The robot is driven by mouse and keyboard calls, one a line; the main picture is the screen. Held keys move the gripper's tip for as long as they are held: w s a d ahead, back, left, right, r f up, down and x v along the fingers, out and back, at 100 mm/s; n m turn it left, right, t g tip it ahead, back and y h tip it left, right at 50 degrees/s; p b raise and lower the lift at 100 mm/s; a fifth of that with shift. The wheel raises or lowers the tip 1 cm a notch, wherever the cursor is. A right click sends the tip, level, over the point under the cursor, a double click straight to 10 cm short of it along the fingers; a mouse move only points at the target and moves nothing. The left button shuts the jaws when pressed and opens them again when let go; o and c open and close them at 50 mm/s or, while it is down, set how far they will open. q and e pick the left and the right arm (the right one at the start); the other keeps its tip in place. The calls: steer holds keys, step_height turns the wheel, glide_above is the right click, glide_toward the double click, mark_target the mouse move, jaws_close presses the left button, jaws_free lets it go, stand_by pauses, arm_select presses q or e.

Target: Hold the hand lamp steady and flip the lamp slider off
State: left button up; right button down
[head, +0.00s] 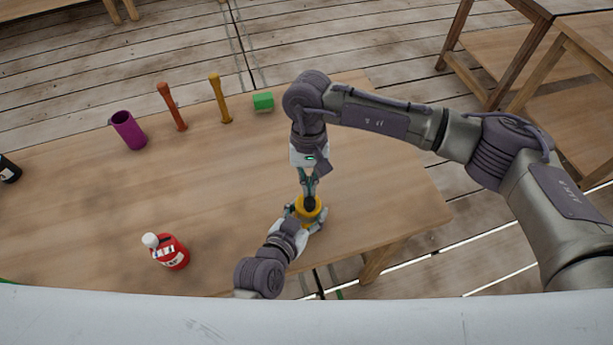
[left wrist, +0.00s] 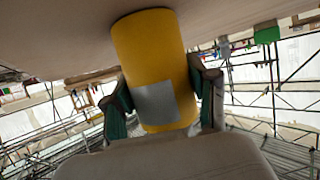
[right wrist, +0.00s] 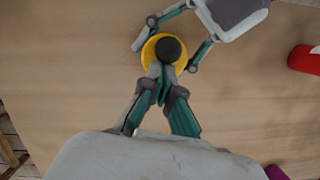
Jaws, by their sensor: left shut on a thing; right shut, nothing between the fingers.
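The hand lamp is a yellow cylinder with a dark round top (head: 309,205), standing near the table's right front part. In the left wrist view the lamp (left wrist: 150,50) shows a grey patch on its side, and its base is out of sight. My left gripper (left wrist: 158,100) is shut on the lamp, one finger on each side. My right gripper (right wrist: 162,75) is shut and empty, pointing down at the lamp's dark top (right wrist: 169,49). Its tips overlap the lamp's edge in the right wrist view; I cannot tell if they touch. I cannot make out the slider.
On the table (head: 90,220) stand a red bottle with white cap (head: 172,254), a purple cup (head: 128,130), an orange-red tool (head: 172,106), a yellow-brown tool (head: 219,98) and a green block (head: 263,101). A dark bottle (head: 9,170) is at the left edge. The table middle is clear.

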arm_select(q)
steer(key=shift+a, duration=0.1)
arm_select(e)
steer(key=w+r, duration=0.6)
steer(key=r, duration=0.3)
steer(key=shift+w+a+r, duration=0.2)
steer(key=shift+r, duration=0.15)
arm_select(q)
steer(key=o, duration=1.3)
steer(key=shift+o, duration=0.2)
